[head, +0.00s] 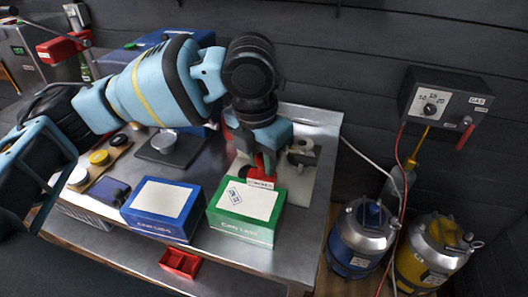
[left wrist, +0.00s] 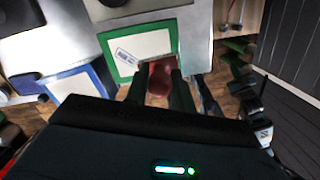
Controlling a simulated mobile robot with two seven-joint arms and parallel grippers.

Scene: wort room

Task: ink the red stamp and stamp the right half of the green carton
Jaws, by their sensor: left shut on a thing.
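The green carton (head: 262,236) stands at the front of the steel table, with a pale top panel and a small blue printed mark (head: 235,196) on its left half. It also shows in the left wrist view (left wrist: 112,65). My left gripper (head: 265,160) is above the table behind the carton's right half, fingers pointing down. It is shut on the red stamp (left wrist: 160,82), which shows between the fingers in the left wrist view, overlapping the carton's edge. The stamp's lower face is hidden; I cannot tell whether it touches anything. My right gripper is not in view.
A blue carton (head: 160,222) stands just left of the green one. Further left are a small dark blue block (head: 108,192), a dark plate (head: 183,156) and several round pots. A red bin (head: 180,262) sits below the front edge. Blue (head: 350,260) and yellow (head: 415,270) canisters stand right of the table.

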